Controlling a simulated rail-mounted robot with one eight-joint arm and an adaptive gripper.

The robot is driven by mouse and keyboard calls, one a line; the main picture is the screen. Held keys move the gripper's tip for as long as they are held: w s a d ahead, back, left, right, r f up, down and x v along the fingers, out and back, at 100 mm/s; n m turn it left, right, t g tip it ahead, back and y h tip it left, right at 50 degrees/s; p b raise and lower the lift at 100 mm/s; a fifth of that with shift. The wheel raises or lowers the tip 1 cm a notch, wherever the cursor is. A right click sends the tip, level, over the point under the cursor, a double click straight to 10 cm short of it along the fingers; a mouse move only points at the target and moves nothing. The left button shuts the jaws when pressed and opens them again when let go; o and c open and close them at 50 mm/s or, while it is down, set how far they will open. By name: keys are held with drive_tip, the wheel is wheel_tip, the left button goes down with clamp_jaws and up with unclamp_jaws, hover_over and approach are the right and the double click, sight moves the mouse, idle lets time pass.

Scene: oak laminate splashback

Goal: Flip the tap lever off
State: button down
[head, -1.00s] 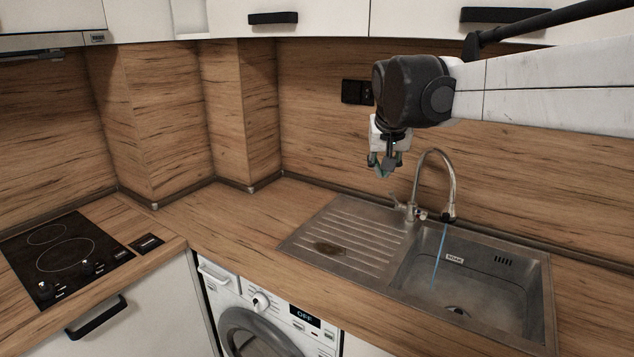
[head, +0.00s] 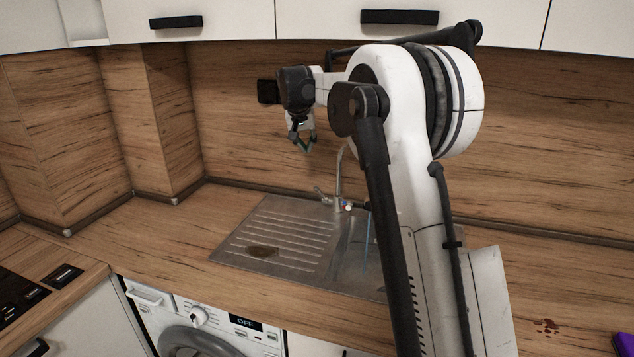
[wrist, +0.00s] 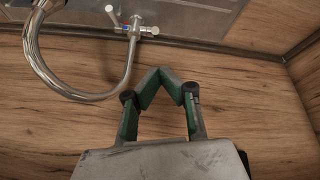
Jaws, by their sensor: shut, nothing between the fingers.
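The chrome tap (head: 339,175) stands at the back of the steel sink, with a tall curved spout. A thin blue stream of water (head: 367,238) falls into the basin. The tap's lever (head: 319,192) sticks out to the left of the tap's base, tilted upward. In the wrist view the lever (wrist: 112,14) is at the top, and the curved spout (wrist: 38,55) is at left. My gripper (head: 307,148) is shut and empty, above and slightly left of the lever, apart from it. Its green-padded fingers (wrist: 162,75) meet at the tips. My arm hides part of the basin.
The ribbed drainboard (head: 285,235) left of the basin has a dark stain. The wooden splashback (head: 235,110) is behind, with a black socket (head: 267,91). White wall cupboards (head: 325,18) hang above. The counter left of the sink is clear.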

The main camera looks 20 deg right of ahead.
drive_tip(key=w+d+f+m+p, duration=0.1)
drive_tip(key=w+d+f, duration=0.4)
drive_tip(key=w+f, duration=0.1)
drive_tip(key=shift+w+d+f+g+h, duration=0.3)
drive_tip(key=shift+w+d+f+g, duration=0.1)
drive_tip(key=shift+w, duration=0.35)
drive_tip(key=shift+d+f+p, duration=0.3)
drive_tip(key=shift+f+p, duration=0.1)
drive_tip(key=shift+f, duration=1.45)
drive_tip(key=shift+d+f+p, duration=0.35)
drive_tip(key=shift+f+p, duration=0.05)
drive_tip(key=shift+f, duration=1.5)
drive_tip(key=shift+d+f+p, duration=0.3)
drive_tip(key=shift+f+p, duration=0.1)
drive_tip(key=shift+f, duration=1.55)
